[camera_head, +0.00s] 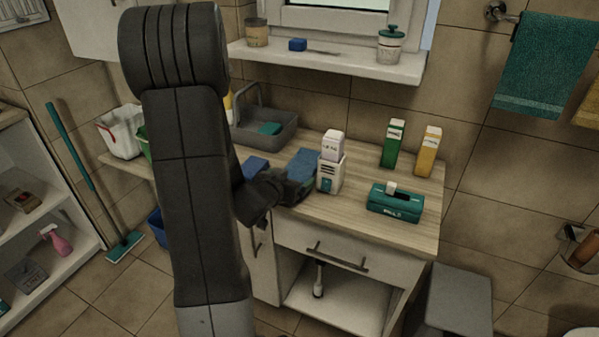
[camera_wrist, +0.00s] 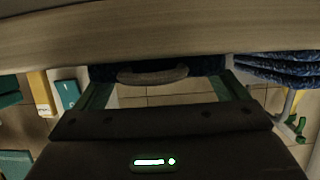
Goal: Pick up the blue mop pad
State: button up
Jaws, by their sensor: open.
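In the head view, a blue flat piece (camera_head: 302,163) lies on the counter just behind my gripper (camera_head: 297,188), and a second blue piece (camera_head: 256,168) lies to its left. I cannot tell from this view which is the mop pad. In the wrist view, shaggy blue fabric (camera_wrist: 280,68) shows at the upper right, outside the right finger. A dark blue item (camera_wrist: 205,66) with a grey curved strap or handle (camera_wrist: 153,76) shows between the fingertips. My gripper (camera_wrist: 163,82) is open, with nothing visibly clamped; contact is unclear.
A white bottle (camera_head: 331,172) stands right beside my gripper. Green (camera_head: 393,145) and yellow (camera_head: 429,151) cartons and a teal box (camera_head: 395,203) stand further right. A grey basin (camera_head: 278,134) is at the back left. The counter front (camera_head: 360,224) is partly clear.

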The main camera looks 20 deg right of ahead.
aim_at(298, 174)
jog(key=shift+x, duration=1.1)
jog(key=c, duration=0.7)
jog(key=shift+c, duration=0.2)
